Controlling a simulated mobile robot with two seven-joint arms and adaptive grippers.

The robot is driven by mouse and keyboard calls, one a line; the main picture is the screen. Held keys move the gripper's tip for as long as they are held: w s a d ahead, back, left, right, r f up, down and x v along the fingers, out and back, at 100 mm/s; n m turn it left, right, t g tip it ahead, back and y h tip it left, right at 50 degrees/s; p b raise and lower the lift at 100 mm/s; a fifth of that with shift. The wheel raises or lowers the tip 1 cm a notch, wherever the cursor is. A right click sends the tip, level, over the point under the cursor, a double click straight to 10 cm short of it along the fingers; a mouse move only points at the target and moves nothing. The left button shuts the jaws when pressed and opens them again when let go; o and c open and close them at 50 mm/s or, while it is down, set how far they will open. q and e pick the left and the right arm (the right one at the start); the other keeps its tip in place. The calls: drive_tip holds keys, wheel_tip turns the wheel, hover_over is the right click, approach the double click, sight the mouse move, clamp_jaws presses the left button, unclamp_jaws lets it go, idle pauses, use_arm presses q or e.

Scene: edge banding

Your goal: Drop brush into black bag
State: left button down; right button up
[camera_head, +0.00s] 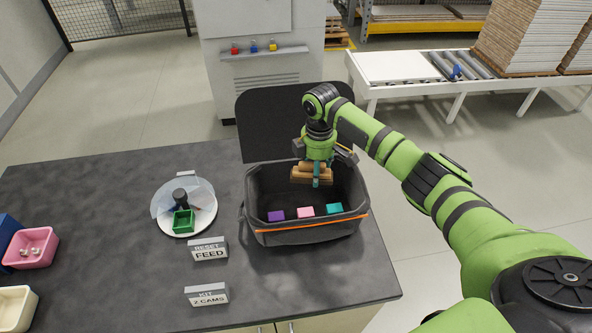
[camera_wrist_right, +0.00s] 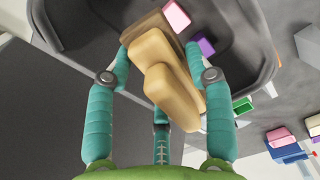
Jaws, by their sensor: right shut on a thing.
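The black bag (camera_head: 308,237) stands open on the dark table, with an orange stripe along its front. Its dark rim also shows in the right wrist view (camera_wrist_right: 262,75). My right gripper (camera_head: 316,175) is over the bag's opening, toward its back side. It is shut on the brush (camera_head: 302,174), a tan wooden-looking piece. In the right wrist view the brush (camera_wrist_right: 165,70) sits between my teal fingers (camera_wrist_right: 160,75). Purple (camera_head: 276,216), pink (camera_head: 306,211) and teal (camera_head: 334,209) blocks lie inside the bag. My left gripper is not in view.
Left of the bag is a round white dish with a clear shield (camera_head: 187,213) and a green box (camera_head: 183,222). Two label blocks, one reading FEED (camera_head: 209,249), stand at the front. A pink bin (camera_head: 32,247) and a cream bin (camera_head: 15,306) are at the left edge.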

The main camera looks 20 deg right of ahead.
drive_tip(key=shift+a+f+b, duration=0.1)
drive_tip(key=shift+f+b, duration=0.25)
drive_tip(key=shift+f, duration=0.3)
wheel_tip(320, 180, down, 5)
drive_tip(key=b, duration=0.3)
drive_tip(key=shift+r+b, duration=0.15)
drive_tip(key=shift+b, duration=0.25)
drive_tip(key=o, duration=1.1)
drive_tip(key=shift+r, duration=0.1)
wheel_tip(320, 180, up, 12)
